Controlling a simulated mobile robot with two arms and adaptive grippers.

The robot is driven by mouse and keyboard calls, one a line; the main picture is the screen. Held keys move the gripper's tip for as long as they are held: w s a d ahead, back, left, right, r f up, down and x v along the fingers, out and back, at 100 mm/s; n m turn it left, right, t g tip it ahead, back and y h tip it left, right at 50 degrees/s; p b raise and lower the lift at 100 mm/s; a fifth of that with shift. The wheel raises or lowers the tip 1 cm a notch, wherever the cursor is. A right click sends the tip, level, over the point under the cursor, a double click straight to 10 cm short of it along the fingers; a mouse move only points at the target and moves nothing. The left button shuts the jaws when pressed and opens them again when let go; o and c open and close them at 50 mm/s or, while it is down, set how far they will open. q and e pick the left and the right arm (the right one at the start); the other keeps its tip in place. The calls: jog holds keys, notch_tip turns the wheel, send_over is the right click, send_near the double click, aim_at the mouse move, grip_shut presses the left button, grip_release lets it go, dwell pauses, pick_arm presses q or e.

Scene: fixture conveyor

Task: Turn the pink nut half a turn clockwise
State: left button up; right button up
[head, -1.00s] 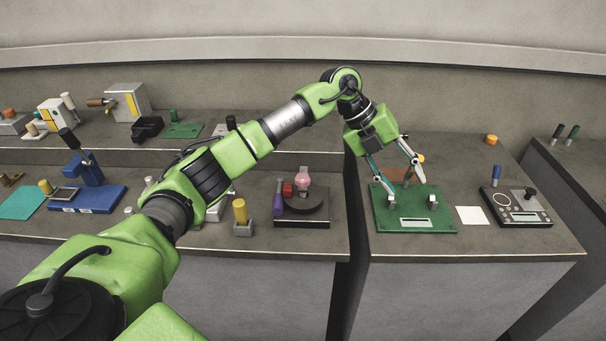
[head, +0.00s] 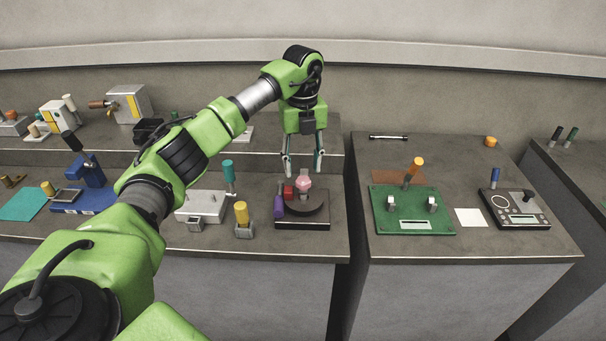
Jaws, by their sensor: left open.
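A red block (head: 288,192) and a purple piece (head: 278,206) stand on the fixture just left of the nut. My left gripper (head: 303,172) points down, open and empty, with its fingertips on either side of the nut in the picture, near its top. Whether the fingers touch the nut or are a little above or behind it, I cannot tell. My right gripper is not in view.
A yellow-topped post (head: 241,214) and a light grey box with a teal-handled piece (head: 229,175) stand left of the fixture. To the right, across a gap, a green board (head: 390,222) and a scale-like device (head: 517,215) lie on another bench.

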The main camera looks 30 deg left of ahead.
aim_at(303, 179)
pick_arm(q)
jog(key=shift+f+p, duration=0.35)
jog(key=shift+f, duration=1.95)
jog(key=shift+c, duration=0.4)
jog(key=c, duration=1)
